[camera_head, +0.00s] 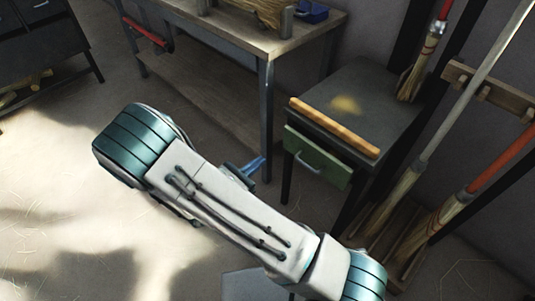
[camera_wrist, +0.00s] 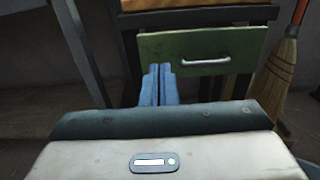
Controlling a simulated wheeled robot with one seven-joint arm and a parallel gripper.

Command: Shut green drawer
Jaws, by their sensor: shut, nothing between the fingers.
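The green drawer (camera_head: 316,160) is in the small dark table (camera_head: 372,105) at the right and stands out a little from under its top. Its metal bar handle (camera_head: 308,163) faces my arm. In the wrist view the green drawer front (camera_wrist: 234,45) and its handle (camera_wrist: 207,62) show at the upper right. My gripper (camera_head: 260,163) has blue fingers, held together and empty, just left of the drawer in the head view. In the wrist view the fingers (camera_wrist: 159,75) overlap the left part of the drawer front; I cannot tell whether they touch it.
A wooden stick (camera_head: 335,127) lies along the table's front edge. A larger workbench (camera_head: 240,38) stands behind to the left. Brooms (camera_head: 425,55) and a wooden rack (camera_head: 490,90) are at the right. The floor (camera_head: 60,190) to the left is open.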

